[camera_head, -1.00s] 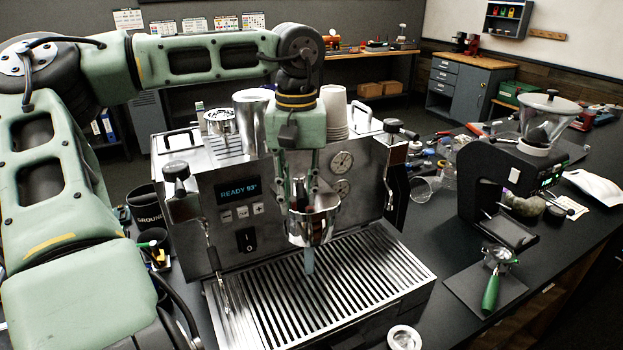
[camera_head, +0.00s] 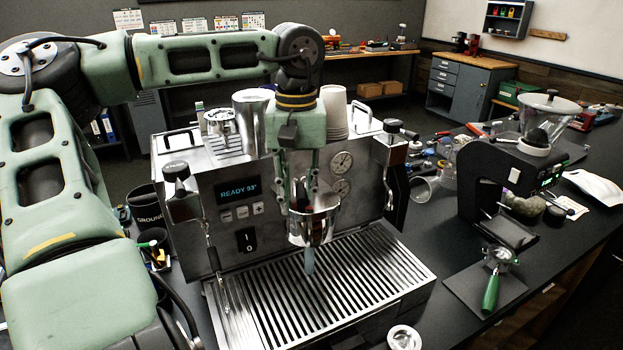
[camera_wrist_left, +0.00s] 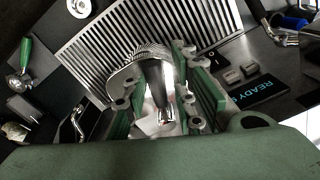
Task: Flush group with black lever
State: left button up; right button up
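The espresso machine (camera_head: 250,235) stands on the dark counter, its display lit with "READY 93°". My left gripper (camera_head: 299,196) reaches down in front of it, right at the chrome group (camera_head: 316,228). In the left wrist view my left gripper (camera_wrist_left: 160,105) has its green fingers spread apart. Between them is the dark, chrome-ended lever (camera_wrist_left: 156,78), with a gap still visible beside it. In the head view the fingers partly hide the lever. A pale bluish streak (camera_head: 309,260) shows under the group; I cannot tell if it is water.
The slatted drip tray (camera_head: 318,292) lies below the group. A portafilter with a green handle (camera_head: 491,290) lies on a mat at the right, before the grinder (camera_head: 500,185). Cups and pitchers stand on the machine top. A small metal ring (camera_head: 403,338) lies in front.

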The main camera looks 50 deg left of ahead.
dwell(0.4)
pick_arm(q)
jog(key=w+n, duration=0.1)
jog(key=d+n, duration=0.1)
jog(key=n, duration=0.1)
jog(key=w+n, duration=0.1)
jog(key=shift+w+d+n, duration=0.3)
jog(key=shift+w, duration=0.05)
jog(key=shift+w+d+n, duration=0.15)
jog(key=shift+w+n, duration=0.65)
jog(key=shift+n, duration=0.3)
jog(key=shift+w+d+n, duration=0.1)
jog(key=shift+w+n, duration=0.65)
jog(key=shift+n, duration=0.35)
jog(key=o, duration=0.4)
notch_tip(320, 180, up, 7)
